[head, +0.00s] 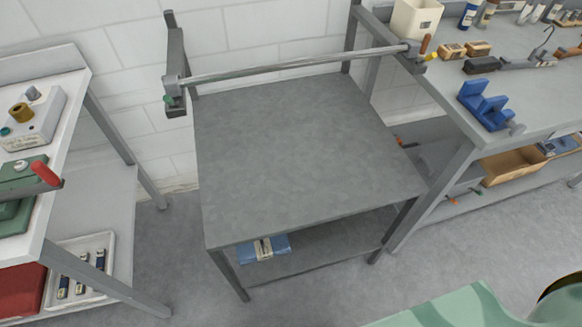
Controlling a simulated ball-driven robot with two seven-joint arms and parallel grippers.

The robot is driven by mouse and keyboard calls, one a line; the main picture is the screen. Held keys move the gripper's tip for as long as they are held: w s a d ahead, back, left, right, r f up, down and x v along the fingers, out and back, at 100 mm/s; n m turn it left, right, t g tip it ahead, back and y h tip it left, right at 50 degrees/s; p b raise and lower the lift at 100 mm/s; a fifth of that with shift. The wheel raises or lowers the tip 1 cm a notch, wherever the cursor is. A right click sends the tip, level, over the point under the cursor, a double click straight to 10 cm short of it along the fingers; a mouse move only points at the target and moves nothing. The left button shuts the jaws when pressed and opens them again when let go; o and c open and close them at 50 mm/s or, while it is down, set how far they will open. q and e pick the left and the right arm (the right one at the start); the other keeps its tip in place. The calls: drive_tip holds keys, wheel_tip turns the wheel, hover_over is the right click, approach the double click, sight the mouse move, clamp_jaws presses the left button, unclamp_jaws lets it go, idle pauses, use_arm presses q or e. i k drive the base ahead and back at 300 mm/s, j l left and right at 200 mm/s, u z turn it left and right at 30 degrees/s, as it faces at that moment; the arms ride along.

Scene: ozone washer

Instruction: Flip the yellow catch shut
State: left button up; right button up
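A small yellow piece (432,57), which looks like the yellow catch, sits at the right end of the metal bar (300,64), below an orange-brown handle (425,44). It is too small to tell whether it is open or shut. The bar spans above the back of the grey table between two end brackets. A small green piece (168,99) shows at the left bracket (175,85). Neither of my grippers is in view.
The grey tabletop (300,155) is bare. A right bench (535,95) holds a blue stand (486,106), a cream bin (416,18), blocks and bottles. A left bench (62,135) carries a green device with a red handle (45,173). Floor is free in front.

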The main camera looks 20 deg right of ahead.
sight(432, 56)
drive_tip(key=z, duration=1.35)
drive_tip(key=i+l, duration=0.15)
drive_tip(key=l+u, duration=0.05)
drive_tip(key=l, duration=0.05)
